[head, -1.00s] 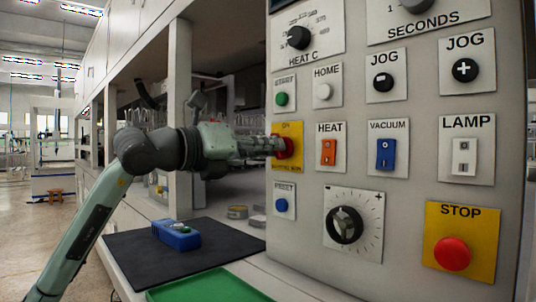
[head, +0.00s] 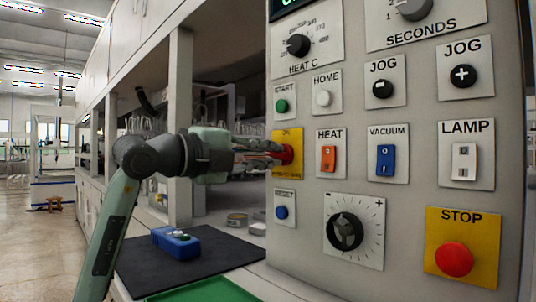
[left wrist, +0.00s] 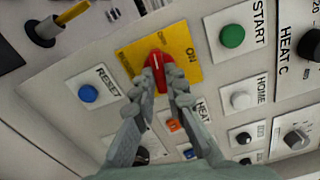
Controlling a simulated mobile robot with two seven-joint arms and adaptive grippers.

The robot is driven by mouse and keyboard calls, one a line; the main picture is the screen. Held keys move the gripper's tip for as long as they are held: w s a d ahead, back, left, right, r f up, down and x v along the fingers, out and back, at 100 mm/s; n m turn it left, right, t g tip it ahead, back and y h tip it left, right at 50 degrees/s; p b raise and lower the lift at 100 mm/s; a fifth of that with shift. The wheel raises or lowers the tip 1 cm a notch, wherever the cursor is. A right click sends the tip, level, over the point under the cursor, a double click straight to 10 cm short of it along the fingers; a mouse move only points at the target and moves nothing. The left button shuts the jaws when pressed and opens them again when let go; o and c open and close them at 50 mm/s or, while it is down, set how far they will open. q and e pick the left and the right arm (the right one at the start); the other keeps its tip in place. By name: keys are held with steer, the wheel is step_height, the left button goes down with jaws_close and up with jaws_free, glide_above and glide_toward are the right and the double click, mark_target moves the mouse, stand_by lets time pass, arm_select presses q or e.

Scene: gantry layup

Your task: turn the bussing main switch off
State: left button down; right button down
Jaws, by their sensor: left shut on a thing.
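The bussing main switch is a red rotary handle (left wrist: 158,64) on a yellow plate (left wrist: 191,68) marked ON. In the head view the handle (head: 288,154) is at the panel's left edge, partly covered by my fingers. My left gripper (head: 277,152) reaches it from the left. In the left wrist view the fingers of my left gripper (left wrist: 168,84) are on either side of the handle, shut on it. The handle lies roughly along the fingers in that view, not toward the word ON. Its exact setting is hard to read. My right gripper is not in view.
Close around the switch are the green START button (head: 281,105), blue RESET button (head: 282,211) and orange HEAT rocker (head: 328,158). The STOP button (head: 454,259) is lower right. A blue device (head: 176,242) lies on a dark mat (head: 205,268) below my arm.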

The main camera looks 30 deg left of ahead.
arm_select(q)
steer(key=shift+n, duration=1)
steer(key=c, duration=1.6)
jaws_free()
steer(key=shift+o, duration=0.2)
steer(key=v, duration=1.2)
